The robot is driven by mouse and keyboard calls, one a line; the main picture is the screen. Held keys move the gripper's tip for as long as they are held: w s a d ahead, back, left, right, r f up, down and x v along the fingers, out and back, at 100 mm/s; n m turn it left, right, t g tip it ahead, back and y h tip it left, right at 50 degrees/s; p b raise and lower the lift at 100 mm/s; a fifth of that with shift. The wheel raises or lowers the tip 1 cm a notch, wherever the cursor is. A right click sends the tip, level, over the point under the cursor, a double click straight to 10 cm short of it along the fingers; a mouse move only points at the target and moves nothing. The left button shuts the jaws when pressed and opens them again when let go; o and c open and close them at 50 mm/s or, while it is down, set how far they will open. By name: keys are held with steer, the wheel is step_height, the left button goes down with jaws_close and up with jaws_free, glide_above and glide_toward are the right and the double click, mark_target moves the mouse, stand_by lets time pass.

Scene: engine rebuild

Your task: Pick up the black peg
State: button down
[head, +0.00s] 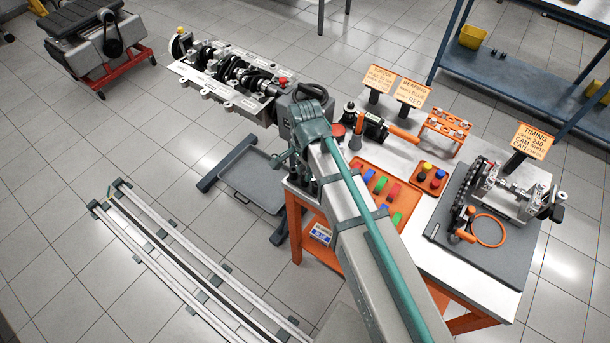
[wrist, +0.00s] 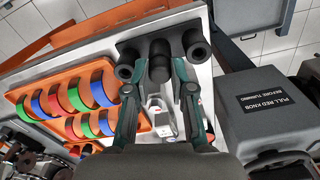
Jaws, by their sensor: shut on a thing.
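The black peg (wrist: 159,66) is in the middle of the wrist view, between the fingertips of my gripper (wrist: 160,73). My gripper is shut on it. Two similar black cylinders stand on either side, one on the left (wrist: 125,72) and one on the right (wrist: 194,46). All three are at a dark block (wrist: 140,46) near the table edge. I cannot tell whether the held peg is still seated in the block. In the head view my arm hides the fingertips and the held peg.
An orange tray (head: 358,187) with coloured shells lies close by on the table; it also shows in the wrist view (wrist: 122,125). A grey box with a "pull red knob" label (wrist: 280,105) stands close on the right. An engine head (head: 225,75) is beyond the table.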

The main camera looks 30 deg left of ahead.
steer(key=shift+r, duration=0.1)
steer(key=shift+r+p, duration=0.4)
steer(key=shift+r, duration=0.05)
step_height(320, 180, up, 2)
steer(key=shift+r+p, duration=0.1)
steer(key=shift+p, duration=0.7)
steer(key=s+d+r+p, duration=0.2)
steer(key=d+r+p, duration=0.1)
steer(key=d+r, duration=0.2)
steer(key=s+d+r+p, duration=0.2)
steer(key=s+d+r, duration=0.1)
steer(key=d, duration=0.5)
steer(key=shift+s+r+p, duration=0.15)
steer(key=shift+r+p, duration=0.25)
steer(key=shift+r, duration=0.5)
